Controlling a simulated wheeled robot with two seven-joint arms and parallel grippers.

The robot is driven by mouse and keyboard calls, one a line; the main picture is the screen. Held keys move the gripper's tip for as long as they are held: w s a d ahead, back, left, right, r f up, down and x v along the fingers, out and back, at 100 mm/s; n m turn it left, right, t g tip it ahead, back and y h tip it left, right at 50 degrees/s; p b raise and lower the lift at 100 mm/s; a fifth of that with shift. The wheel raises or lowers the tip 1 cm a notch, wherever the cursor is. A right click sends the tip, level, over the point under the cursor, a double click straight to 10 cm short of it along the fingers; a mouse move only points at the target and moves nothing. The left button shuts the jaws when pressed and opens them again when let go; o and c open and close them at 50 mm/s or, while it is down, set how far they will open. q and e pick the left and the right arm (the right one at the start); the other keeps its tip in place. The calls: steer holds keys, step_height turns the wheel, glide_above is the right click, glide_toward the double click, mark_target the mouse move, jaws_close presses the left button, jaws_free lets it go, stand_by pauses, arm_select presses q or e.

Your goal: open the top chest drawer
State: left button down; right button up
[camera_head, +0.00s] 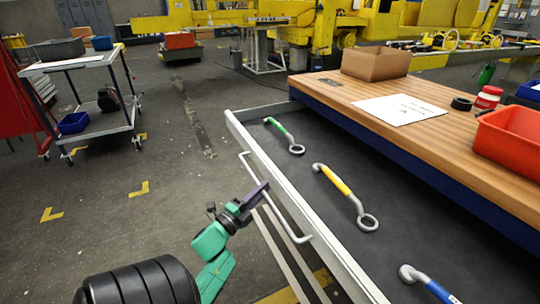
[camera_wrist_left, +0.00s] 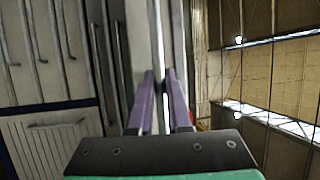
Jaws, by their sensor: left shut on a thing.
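The top chest drawer (camera_head: 312,234) stands pulled out from under the wooden worktop, with its dark inside showing. Its bar handle (camera_head: 291,232) runs along the outside of the pale front panel. My left gripper (camera_head: 262,189) is shut on the middle of this handle. In the left wrist view, the purple fingers of the left gripper (camera_wrist_left: 162,100) are close together around a narrow bar, with grey drawer fronts to the left. My right gripper is not in view.
Inside the drawer lie a green wrench (camera_head: 283,134), a yellow wrench (camera_head: 340,185) and a blue wrench (camera_head: 430,284). The wooden worktop (camera_head: 440,128) carries a cardboard box (camera_head: 376,64), paper and a red bin (camera_head: 510,142). A cart (camera_head: 98,122) stands far left; the floor between is clear.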

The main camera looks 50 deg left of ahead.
arm_select(q)
steer(key=shift+s, duration=0.3)
steer(key=c, duration=0.9)
jaws_free()
steer(key=shift+o, duration=0.2)
steer(key=s+d+f+b, duration=0.1)
steer(key=s+f+b, duration=0.1)
steer(key=s, duration=1.2)
steer(key=shift+d+f, duration=0.2)
steer(key=shift+f, duration=0.15)
